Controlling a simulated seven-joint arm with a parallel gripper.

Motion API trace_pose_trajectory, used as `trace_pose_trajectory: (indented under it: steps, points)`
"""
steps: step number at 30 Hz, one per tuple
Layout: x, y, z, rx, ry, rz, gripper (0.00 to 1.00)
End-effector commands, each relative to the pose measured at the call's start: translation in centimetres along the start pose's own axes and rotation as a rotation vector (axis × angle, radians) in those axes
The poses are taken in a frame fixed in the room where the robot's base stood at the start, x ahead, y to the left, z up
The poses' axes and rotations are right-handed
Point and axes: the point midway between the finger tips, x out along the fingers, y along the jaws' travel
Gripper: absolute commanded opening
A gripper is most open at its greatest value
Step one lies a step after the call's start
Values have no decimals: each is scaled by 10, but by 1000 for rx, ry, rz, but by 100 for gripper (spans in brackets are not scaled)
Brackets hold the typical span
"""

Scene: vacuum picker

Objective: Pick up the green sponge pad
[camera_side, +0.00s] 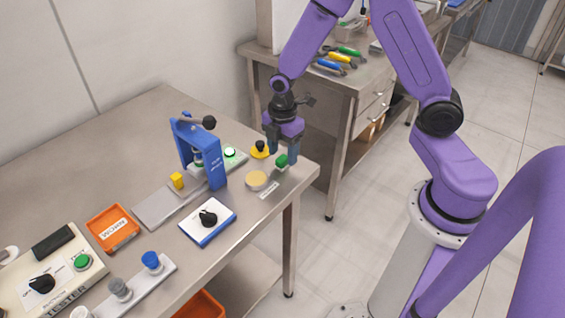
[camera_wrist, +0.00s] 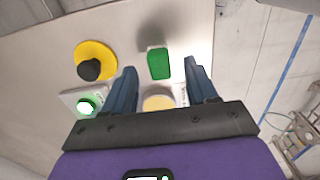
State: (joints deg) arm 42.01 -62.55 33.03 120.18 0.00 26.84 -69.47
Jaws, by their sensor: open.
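The green sponge pad (camera_side: 281,161) is a small green block near the table's right corner in the side view. It also shows in the wrist view (camera_wrist: 158,63), upper middle, with a pale top edge. My gripper (camera_side: 281,152) is open and points down right at the pad. In the wrist view, its blue fingers (camera_wrist: 161,70) lie to the left and right of the pad, with gaps on both sides. I cannot tell how far the fingertips are above the table.
A tan round pad (camera_side: 256,180) lies close by, as does a yellow base with a black knob (camera_side: 260,150). A blue press (camera_side: 203,155) stands left of my gripper, with a lit green button (camera_side: 230,152) beside it. The table edge is just to the right.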

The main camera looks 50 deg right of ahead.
Motion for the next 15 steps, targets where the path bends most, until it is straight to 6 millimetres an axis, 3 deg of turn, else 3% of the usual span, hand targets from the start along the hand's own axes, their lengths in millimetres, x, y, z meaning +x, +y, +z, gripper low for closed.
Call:
trace_pose_trajectory:
  steps: [6, 15]
  points:
    - [25, 0, 0, 0, -1, -1, 57]
    - [30, 0, -1, 0, 0, 1, 57]
